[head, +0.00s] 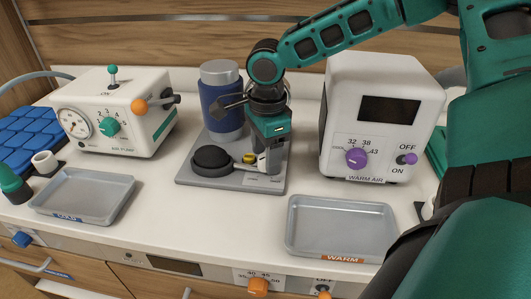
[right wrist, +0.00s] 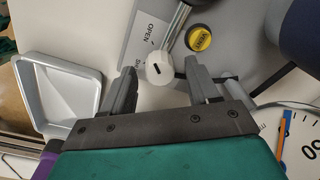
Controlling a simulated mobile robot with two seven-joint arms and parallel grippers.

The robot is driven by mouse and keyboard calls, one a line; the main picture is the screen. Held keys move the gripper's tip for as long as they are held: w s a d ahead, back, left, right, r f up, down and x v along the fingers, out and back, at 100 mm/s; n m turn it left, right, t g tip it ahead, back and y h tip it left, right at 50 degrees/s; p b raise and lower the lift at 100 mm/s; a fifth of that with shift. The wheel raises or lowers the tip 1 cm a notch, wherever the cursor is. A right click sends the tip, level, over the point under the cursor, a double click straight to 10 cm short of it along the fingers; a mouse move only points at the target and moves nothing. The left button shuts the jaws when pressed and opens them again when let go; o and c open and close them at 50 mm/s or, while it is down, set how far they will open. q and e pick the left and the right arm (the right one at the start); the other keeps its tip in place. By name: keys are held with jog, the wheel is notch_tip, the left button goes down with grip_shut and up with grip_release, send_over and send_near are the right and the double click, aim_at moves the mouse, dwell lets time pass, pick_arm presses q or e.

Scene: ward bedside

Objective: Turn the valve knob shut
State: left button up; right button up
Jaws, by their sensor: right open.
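The valve knob is a white round knob (right wrist: 160,67) with a dark line on its face, in the right wrist view. A label plate (right wrist: 148,38) beside it reads OPEN; its other word is partly hidden. My right gripper (right wrist: 161,80) is open, with one finger on each side of the knob. I cannot tell whether the fingers touch it. In the head view my right gripper (head: 265,166) points down at the right part of the grey base plate (head: 225,182), largely hiding the knob. My left gripper is not in view.
A yellow VENT button (right wrist: 199,39) is close to the knob. The white warm air unit (head: 340,120) stands right, a metal tray (head: 340,225) in front. Another white unit (head: 135,105) stands left.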

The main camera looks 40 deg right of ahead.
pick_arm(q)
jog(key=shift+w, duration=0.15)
pick_arm(e)
jog(key=shift+f, duration=0.1)
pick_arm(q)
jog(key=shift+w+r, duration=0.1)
pick_arm(e)
jog(key=shift+c, duration=0.3)
jog(key=shift+c, duration=0.8)
jog(key=c, duration=0.8)
